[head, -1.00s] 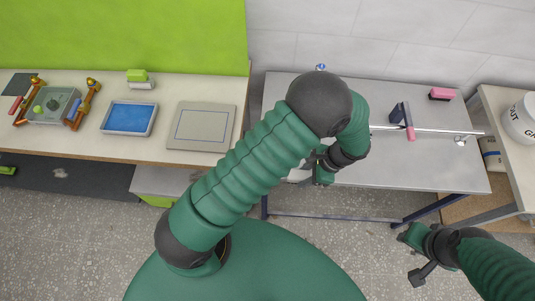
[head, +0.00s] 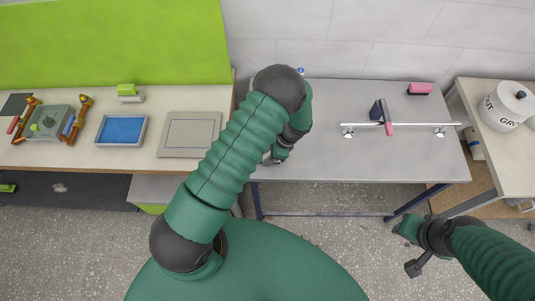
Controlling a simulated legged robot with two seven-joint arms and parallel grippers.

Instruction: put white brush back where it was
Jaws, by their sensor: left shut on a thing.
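My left gripper (head: 277,157) hangs over the left end of the grey metal table (head: 330,165), near its front-left edge. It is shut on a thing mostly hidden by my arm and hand. Only a small pale bit shows beside the fingers, which fits the white brush, but its shape is unclear. My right gripper (head: 405,250) is at the lower right, in front of the table and over the floor. Its fingers look spread, with nothing between them.
A metal rail (head: 410,124) on the table carries a dark block with a pink strip (head: 388,118). A pink block (head: 420,88) lies behind. The wooden bench (head: 185,98) at left holds a blue tray (head: 122,130), a grey board (head: 190,134) and a green-and-white block (head: 128,93).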

